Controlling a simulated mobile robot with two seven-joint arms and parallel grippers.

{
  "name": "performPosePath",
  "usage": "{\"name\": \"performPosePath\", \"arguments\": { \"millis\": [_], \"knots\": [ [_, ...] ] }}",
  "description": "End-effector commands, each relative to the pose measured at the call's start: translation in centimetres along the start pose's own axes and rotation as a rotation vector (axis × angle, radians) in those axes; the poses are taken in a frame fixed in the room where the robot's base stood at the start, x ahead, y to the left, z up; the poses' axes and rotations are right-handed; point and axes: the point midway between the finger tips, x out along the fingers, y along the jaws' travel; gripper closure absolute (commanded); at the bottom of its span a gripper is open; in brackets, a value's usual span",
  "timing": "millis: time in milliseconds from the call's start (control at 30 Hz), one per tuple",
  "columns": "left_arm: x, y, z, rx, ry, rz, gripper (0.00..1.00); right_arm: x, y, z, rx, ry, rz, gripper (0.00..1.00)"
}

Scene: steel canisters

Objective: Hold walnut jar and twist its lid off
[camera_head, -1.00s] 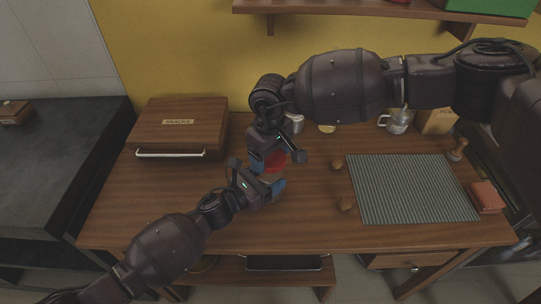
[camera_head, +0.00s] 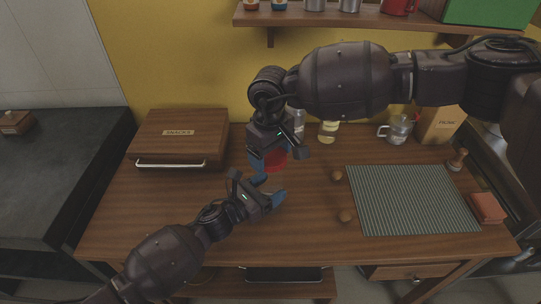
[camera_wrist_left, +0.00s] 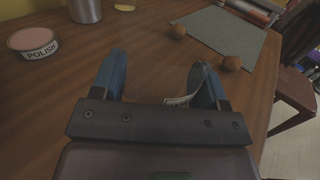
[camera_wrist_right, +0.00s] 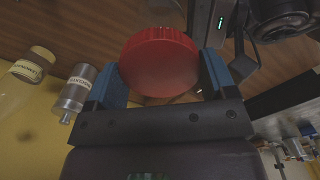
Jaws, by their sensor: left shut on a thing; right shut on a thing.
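The walnut jar (camera_wrist_left: 181,100) is clear glass with a pale label, seen in the left wrist view between my left fingers. My left gripper (camera_head: 269,190) is shut on it low over the table; the glass is barely visible in the head view. The round red lid (camera_wrist_right: 160,64) is between the blue fingertips of my right gripper (camera_wrist_right: 163,80), which is shut on it. In the head view the lid (camera_head: 276,161) is above and apart from my left gripper. No lid shows on the jar in the left wrist view.
Two brown walnuts (camera_head: 337,175) (camera_head: 345,215) lie left of a striped mat (camera_head: 410,200). A wooden snacks box (camera_head: 180,138) stands at the back left. A polish tin (camera_wrist_left: 33,43), a bottle (camera_head: 328,132) and a glass mug (camera_head: 398,130) are also on the table.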

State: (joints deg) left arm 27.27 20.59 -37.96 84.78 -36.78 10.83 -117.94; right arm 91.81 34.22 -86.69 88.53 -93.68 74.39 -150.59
Motion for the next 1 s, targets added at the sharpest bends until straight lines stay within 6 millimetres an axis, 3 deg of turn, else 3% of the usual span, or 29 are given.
{"name": "performPosePath", "arguments": {
  "millis": [33, 200, 467, 633, 1000],
  "knots": [
    [0.0, 0.0, 0.0, 0.000, 0.000, 0.000, 0.29, 0.0, 0.0, 0.0, 0.000, 0.000, 0.000, 0.51],
    [0.0, 0.0, 0.0, 0.000, 0.000, 0.000, 0.03, 0.1, 0.0, 0.0, 0.000, 0.000, 0.000, 0.51],
    [0.0, 0.0, 0.0, 0.000, 0.000, 0.000, 0.02, 0.1, 0.0, 0.0, 0.000, 0.000, 0.000, 0.51],
    [-1.0, 0.0, 0.0, 0.001, 0.001, 0.001, 0.02, -0.2, 0.0, 0.0, 0.000, 0.002, 0.002, 0.51],
    [-7.7, 0.0, 0.0, 0.000, 0.001, 0.001, 0.02, -1.3, 0.0, 0.0, 0.000, 0.011, 0.010, 0.51]
  ]
}}
